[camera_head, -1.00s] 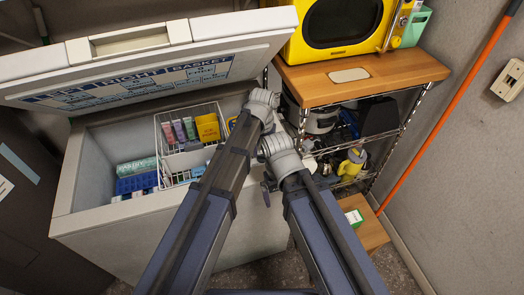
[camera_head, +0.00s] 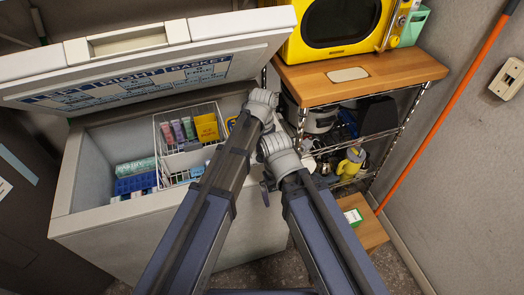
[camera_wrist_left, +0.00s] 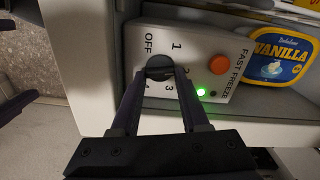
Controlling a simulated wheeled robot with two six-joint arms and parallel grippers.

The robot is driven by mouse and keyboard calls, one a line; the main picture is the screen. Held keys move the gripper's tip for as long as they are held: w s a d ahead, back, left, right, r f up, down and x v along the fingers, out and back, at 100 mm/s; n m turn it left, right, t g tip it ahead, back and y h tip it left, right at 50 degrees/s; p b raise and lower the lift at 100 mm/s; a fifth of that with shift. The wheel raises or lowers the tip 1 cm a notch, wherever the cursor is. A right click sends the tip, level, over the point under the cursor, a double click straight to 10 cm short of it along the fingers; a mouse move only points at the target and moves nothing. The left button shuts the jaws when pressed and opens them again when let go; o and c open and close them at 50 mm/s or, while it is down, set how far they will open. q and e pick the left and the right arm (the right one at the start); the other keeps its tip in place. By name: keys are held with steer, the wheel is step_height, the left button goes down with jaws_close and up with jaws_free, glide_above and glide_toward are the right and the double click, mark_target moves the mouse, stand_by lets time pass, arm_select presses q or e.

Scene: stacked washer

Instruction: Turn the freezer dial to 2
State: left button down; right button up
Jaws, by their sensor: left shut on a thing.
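In the left wrist view the freezer dial (camera_wrist_left: 159,67) is a dark round knob on a light control panel (camera_wrist_left: 139,38). OFF, 1, 3 and 4 are printed around it; a finger partly covers the mark between 1 and 3. My left gripper (camera_wrist_left: 164,72) has its two dark fingers on either side of the knob, closed on it. The knob's pointer is hard to make out. In the head view my wrists and arms cover the dial. My right gripper (camera_head: 265,193) shows only as a small dark part below its wrist; its jaws are unclear.
The chest freezer (camera_head: 72,185) has its lid (camera_head: 225,48) raised. A white basket (camera_head: 160,135) holds cartons. In the left wrist view an orange button (camera_wrist_left: 219,64), a lit green lamp (camera_wrist_left: 200,92) and a vanilla tub (camera_wrist_left: 280,56) are near the dial. A wire shelf stands right of the freezer.

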arm_select(q)
steer(key=shift+m, duration=1.1)
steer(key=shift+c, duration=2)
jaws_free()
steer(key=shift+r, duration=0.1)
step_height(320, 180, up, 8)
steer(key=p, duration=0.8)
steer(key=shift+f, duration=0.2)
steer(key=shift+f, duration=0.1)
